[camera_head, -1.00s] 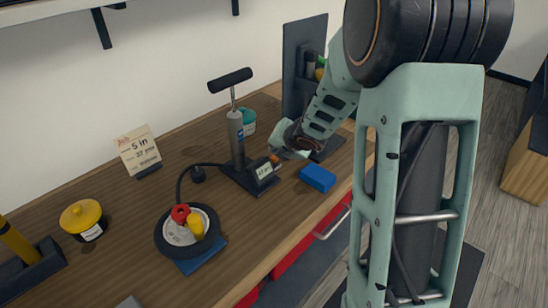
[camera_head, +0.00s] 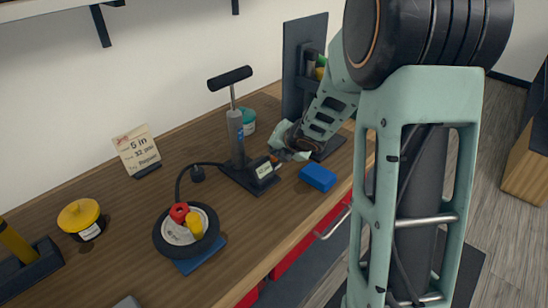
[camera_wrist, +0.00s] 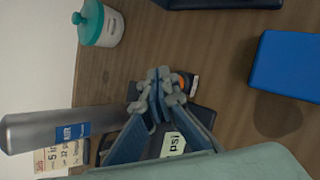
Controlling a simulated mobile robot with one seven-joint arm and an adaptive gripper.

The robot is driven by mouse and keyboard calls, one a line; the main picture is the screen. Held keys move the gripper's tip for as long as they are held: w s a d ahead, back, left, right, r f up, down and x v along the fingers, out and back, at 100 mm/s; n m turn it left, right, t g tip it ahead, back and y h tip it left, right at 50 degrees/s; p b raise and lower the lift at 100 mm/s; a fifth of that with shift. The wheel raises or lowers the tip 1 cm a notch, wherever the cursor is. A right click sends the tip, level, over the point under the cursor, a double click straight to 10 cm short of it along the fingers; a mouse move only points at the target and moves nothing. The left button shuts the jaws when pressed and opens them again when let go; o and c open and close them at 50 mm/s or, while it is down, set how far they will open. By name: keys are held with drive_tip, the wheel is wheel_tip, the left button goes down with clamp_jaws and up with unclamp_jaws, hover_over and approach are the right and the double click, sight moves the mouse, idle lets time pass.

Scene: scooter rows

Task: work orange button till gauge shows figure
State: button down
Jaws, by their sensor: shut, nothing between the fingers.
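The orange button (camera_head: 274,160) is on the foot of the grey floor pump, beside the pale gauge display (camera_head: 264,169). In the wrist view the orange button (camera_wrist: 181,82) is partly hidden behind my fingertips. The gauge (camera_wrist: 173,145) shows "psi" there, but its digits are covered by my finger, and they are too small to read in the head view. My gripper (camera_head: 279,155) is shut and empty, its tips close by the button; I cannot tell if they touch. The fingertips (camera_wrist: 160,86) meet in the wrist view. A card (camera_head: 137,150) reads "5 in", "32 psi".
The pump (camera_head: 236,138) stands upright behind the gauge, with a hose to the small wheel (camera_head: 164,237). A blue block (camera_head: 318,178) lies right of my gripper. A teal-lidded jar (camera_head: 248,121) stands behind. A yellow-lidded jar (camera_head: 81,217) is at left.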

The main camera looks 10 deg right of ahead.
drive_tip(key=shift+f+b, duration=0.5)
idle(1.4)
idle(0.5)
drive_tip(key=shift+r+p, duration=0.85)
drive_tip(key=shift+r, duration=0.05)
drive_tip(key=shift+r, duration=0.1)
wheel_tip(320, 180, up, 5)
drive_tip(key=p, duration=0.4)
drive_tip(key=shift+p, duration=0.4)
